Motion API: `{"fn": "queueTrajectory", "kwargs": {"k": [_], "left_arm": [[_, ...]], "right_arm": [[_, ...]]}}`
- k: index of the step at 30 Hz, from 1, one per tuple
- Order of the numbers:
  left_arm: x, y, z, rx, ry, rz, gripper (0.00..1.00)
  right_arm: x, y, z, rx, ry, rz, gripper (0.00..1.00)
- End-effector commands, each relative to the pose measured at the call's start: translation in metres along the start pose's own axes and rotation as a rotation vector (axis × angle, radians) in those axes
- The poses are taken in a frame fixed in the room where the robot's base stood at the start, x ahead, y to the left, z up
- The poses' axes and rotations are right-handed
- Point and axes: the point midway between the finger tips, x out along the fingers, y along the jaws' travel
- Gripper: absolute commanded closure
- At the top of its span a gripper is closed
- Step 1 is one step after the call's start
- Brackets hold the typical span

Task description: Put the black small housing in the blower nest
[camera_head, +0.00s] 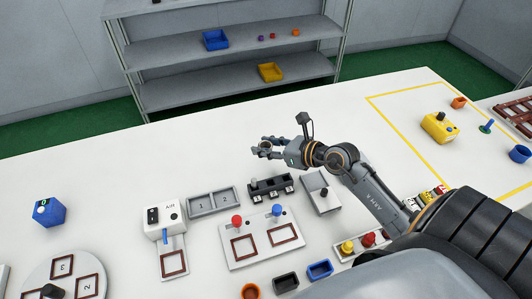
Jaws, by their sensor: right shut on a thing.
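My right gripper (271,147) is shut on a small dark thing (265,146), held above the table behind the fixtures. The fingers partly hide it, and I cannot tell for sure whether it is the black small housing. A black open-topped housing (286,282) stands on the table near the front edge of the view. The blower (162,219) is a white box marked AIR at the left. Its nest (174,274), a brown square frame on a pale plate, lies in front of it and looks empty. My left gripper is not in view.
A blue housing (320,270) and an orange ring (251,292) lie in front. The table behind is clear.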

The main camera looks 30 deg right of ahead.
Motion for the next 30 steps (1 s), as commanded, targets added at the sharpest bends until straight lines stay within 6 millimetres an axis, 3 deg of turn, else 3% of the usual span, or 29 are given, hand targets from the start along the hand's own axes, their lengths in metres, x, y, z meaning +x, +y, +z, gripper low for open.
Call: {"fn": "queueTrajectory", "kwargs": {"k": [3,7,15,27,28,30], "left_arm": [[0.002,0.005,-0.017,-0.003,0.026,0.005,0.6],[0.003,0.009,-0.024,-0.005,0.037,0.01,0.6],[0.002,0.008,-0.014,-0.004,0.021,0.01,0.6],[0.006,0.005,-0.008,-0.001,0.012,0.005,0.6],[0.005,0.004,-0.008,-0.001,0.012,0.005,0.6],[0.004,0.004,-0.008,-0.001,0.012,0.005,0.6]], "right_arm": [[0.011,-0.009,-0.009,0.0,0.0,0.0,0.81],[0.016,-0.014,-0.014,0.0,0.0,0.0,0.81],[0.03,-0.018,-0.043,0.001,0.0,0.0,0.81],[0.033,-0.018,-0.049,-0.002,0.0,0.001,0.81],[0.032,-0.018,-0.047,-0.002,0.0,0.0,0.59],[0.032,-0.018,-0.047,-0.001,0.0,0.0,0.45]]}}
